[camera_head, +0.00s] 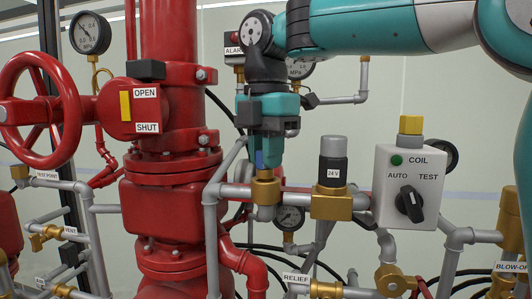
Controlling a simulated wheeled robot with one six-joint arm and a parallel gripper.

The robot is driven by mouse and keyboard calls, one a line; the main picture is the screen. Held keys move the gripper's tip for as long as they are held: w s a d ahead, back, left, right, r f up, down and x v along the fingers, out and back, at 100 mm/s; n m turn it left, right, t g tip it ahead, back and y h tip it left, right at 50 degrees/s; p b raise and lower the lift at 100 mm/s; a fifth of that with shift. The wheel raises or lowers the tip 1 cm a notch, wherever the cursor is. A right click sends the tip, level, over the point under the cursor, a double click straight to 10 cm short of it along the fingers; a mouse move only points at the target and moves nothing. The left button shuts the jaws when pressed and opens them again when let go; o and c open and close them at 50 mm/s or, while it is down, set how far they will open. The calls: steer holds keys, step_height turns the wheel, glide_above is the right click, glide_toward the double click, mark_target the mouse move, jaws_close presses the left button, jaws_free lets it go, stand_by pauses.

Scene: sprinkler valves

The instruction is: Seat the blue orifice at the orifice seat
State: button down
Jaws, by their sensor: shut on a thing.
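My gripper (268,146) points straight down at the middle of the camera_head view. It is shut on the blue orifice (259,159), of which only a small part shows between and below the fingers. Directly below is a brass fitting (265,192) on the grey horizontal pipe, which looks like the orifice seat. The blue orifice is at or just above the top of this fitting. I cannot tell whether it touches or has entered it. The gripper's fingers hide much of the orifice.
Right of the fitting stands the 24 V solenoid (332,172) on its brass body, then the COIL switch box (410,185). A red riser valve (165,120) with a handwheel (40,110) fills the left. A gauge (289,219) hangs below the pipe. Black cables run behind.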

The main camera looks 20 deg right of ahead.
steer(key=shift+f+b, duration=0.7)
steer(key=shift+f, duration=0.1)
steer(key=c, duration=1)
jaws_free()
steer(key=shift+r, duration=0.1)
step_height(320, 180, up, 8)
steer(key=p, duration=0.8)
